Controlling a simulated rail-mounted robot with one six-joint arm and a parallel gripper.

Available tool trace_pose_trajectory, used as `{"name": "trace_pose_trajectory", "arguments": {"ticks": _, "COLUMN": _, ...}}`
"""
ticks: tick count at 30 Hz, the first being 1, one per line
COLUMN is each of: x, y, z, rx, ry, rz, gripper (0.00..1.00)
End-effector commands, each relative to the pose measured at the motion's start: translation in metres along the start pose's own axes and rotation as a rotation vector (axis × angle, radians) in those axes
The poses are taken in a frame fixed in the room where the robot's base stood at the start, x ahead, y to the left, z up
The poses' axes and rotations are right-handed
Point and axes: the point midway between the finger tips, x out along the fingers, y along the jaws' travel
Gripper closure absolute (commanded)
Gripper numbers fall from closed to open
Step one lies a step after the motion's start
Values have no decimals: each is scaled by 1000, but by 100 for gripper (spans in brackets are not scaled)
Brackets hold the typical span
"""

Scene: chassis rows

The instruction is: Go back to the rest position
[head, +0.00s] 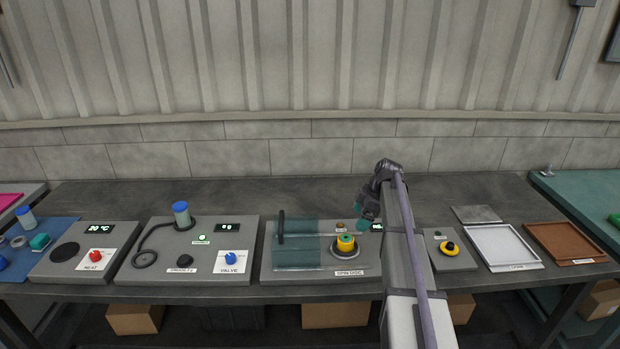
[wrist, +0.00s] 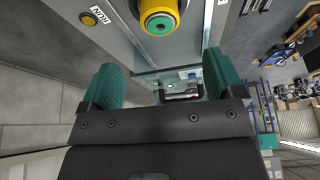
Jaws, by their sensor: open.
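My gripper (head: 367,213) hangs over the right part of the spin disc station (head: 310,266) in the head view, seen partly behind my arm. In the wrist view its two teal fingers (wrist: 155,88) are spread apart with nothing between them. A yellow and teal round piece (head: 346,243) sits on the disc of the spin disc station, left of and apart from my gripper. It also shows in the wrist view (wrist: 158,16), beyond the fingertips. A clear teal-tinted cover (head: 297,243) with a dark handle stands on the left of that station.
A station with a yellow-ringed knob (head: 449,248) is right of my arm, then a white tray (head: 503,246) and a brown tray (head: 566,243). Left are a valve station (head: 160,268) with a blue-capped bottle (head: 181,215) and a heat station (head: 60,262). The bench behind is mostly clear.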

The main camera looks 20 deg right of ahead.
Motion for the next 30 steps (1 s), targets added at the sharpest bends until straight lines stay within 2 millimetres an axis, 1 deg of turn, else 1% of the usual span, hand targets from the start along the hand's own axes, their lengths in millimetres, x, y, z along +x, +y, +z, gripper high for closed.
{"name": "trace_pose_trajectory", "arguments": {"ticks": 2, "x": 0, "y": 0, "z": 0, "rx": 56, "ry": 0, "rz": 0, "gripper": 13}}
{"name": "trace_pose_trajectory", "arguments": {"ticks": 4, "x": 0, "y": -2, "z": 2, "rx": 200, "ry": -12, "rz": 3, "gripper": 13}}
{"name": "trace_pose_trajectory", "arguments": {"ticks": 5, "x": 0, "y": -7, "z": 4, "rx": 293, "ry": -26, "rz": 6, "gripper": 13}}
{"name": "trace_pose_trajectory", "arguments": {"ticks": 6, "x": 1, "y": -24, "z": 7, "rx": 440, "ry": -50, "rz": 14, "gripper": 13}}
{"name": "trace_pose_trajectory", "arguments": {"ticks": 7, "x": 2, "y": -42, "z": 8, "rx": 564, "ry": -74, "rz": 24, "gripper": 13}}
{"name": "trace_pose_trajectory", "arguments": {"ticks": 8, "x": 5, "y": -63, "z": 4, "rx": 691, "ry": -101, "rz": 36, "gripper": 13}}
{"name": "trace_pose_trajectory", "arguments": {"ticks": 9, "x": 12, "y": -98, "z": -8, "rx": 857, "ry": -144, "rz": 58, "gripper": 13}}
{"name": "trace_pose_trajectory", "arguments": {"ticks": 11, "x": 25, "y": -157, "z": -31, "rx": 1082, "ry": -209, "rz": 108, "gripper": 13}}
{"name": "trace_pose_trajectory", "arguments": {"ticks": 12, "x": 32, "y": -193, "z": -45, "rx": 1194, "ry": -244, "rz": 147, "gripper": 13}}
{"name": "trace_pose_trajectory", "arguments": {"ticks": 14, "x": 41, "y": -242, "z": -64, "rx": 1299, "ry": -285, "rz": 202, "gripper": 13}}
{"name": "trace_pose_trajectory", "arguments": {"ticks": 15, "x": 46, "y": -270, "z": -75, "rx": 1327, "ry": -305, "rz": 231, "gripper": 13}}
{"name": "trace_pose_trajectory", "arguments": {"ticks": 17, "x": 52, "y": -304, "z": -89, "rx": 1307, "ry": -327, "rz": 255, "gripper": 13}}
{"name": "trace_pose_trajectory", "arguments": {"ticks": 18, "x": 55, "y": -319, "z": -98, "rx": 1265, "ry": -338, "rz": 257, "gripper": 13}}
{"name": "trace_pose_trajectory", "arguments": {"ticks": 20, "x": 61, "y": -331, "z": -111, "rx": 1220, "ry": -343, "rz": 250, "gripper": 13}}
{"name": "trace_pose_trajectory", "arguments": {"ticks": 22, "x": 66, "y": -331, "z": -122, "rx": 1192, "ry": -345, "rz": 243, "gripper": 13}}
{"name": "trace_pose_trajectory", "arguments": {"ticks": 24, "x": 67, "y": -331, "z": -125, "rx": 1185, "ry": -345, "rz": 241, "gripper": 13}}
{"name": "trace_pose_trajectory", "arguments": {"ticks": 30, "x": 66, "y": -330, "z": -124, "rx": 1187, "ry": -344, "rz": 240, "gripper": 13}}
